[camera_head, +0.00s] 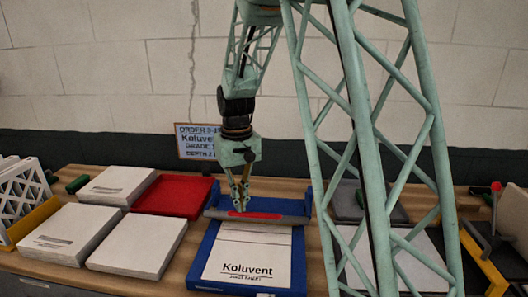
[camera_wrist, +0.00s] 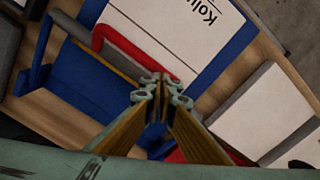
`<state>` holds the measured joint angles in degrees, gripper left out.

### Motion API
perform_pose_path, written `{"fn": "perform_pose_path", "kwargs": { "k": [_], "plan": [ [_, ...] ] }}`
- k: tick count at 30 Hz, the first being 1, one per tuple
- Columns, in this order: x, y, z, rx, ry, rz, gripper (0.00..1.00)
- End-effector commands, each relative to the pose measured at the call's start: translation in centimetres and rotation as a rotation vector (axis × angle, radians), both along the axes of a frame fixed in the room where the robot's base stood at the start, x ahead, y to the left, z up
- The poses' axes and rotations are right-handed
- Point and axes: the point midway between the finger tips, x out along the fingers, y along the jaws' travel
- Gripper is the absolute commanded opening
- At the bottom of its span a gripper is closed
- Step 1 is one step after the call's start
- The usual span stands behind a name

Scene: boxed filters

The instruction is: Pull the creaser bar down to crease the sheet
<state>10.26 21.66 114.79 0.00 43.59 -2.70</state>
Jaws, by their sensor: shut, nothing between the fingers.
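The creaser has a blue base (camera_head: 203,262) with a white sheet (camera_head: 245,250) lying on it, printed "Koluvent". The grey creaser bar (camera_head: 290,219) lies across the far part of the sheet, between blue side posts. Its red handle (camera_head: 262,215) faces forward; it also shows in the wrist view (camera_wrist: 128,46). My gripper (camera_head: 241,205) points down at the handle's left part, its fingers shut and empty. In the wrist view the fingertips (camera_wrist: 160,84) lie close beside the red handle; I cannot tell whether they touch it. The sheet (camera_wrist: 165,30) shows partly there.
A red tray (camera_head: 173,194) and several white boxed filters (camera_head: 137,245) stand to the left. An order sign (camera_head: 196,141) stands behind. At the right are a grey pad (camera_head: 360,205), another white panel and a tool with a red knob (camera_head: 496,186). My lattice column hides part of the right side.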

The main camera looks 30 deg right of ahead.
Motion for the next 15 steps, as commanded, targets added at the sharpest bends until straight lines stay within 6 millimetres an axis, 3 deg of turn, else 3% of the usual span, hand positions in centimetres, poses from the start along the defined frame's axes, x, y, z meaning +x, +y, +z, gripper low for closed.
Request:
{"fn": "perform_pose_path", "kwargs": {
  "k": [15],
  "plan": [
    [-0.12,0.12,-0.84,0.000,-0.001,0.000,0.00]
  ]
}}
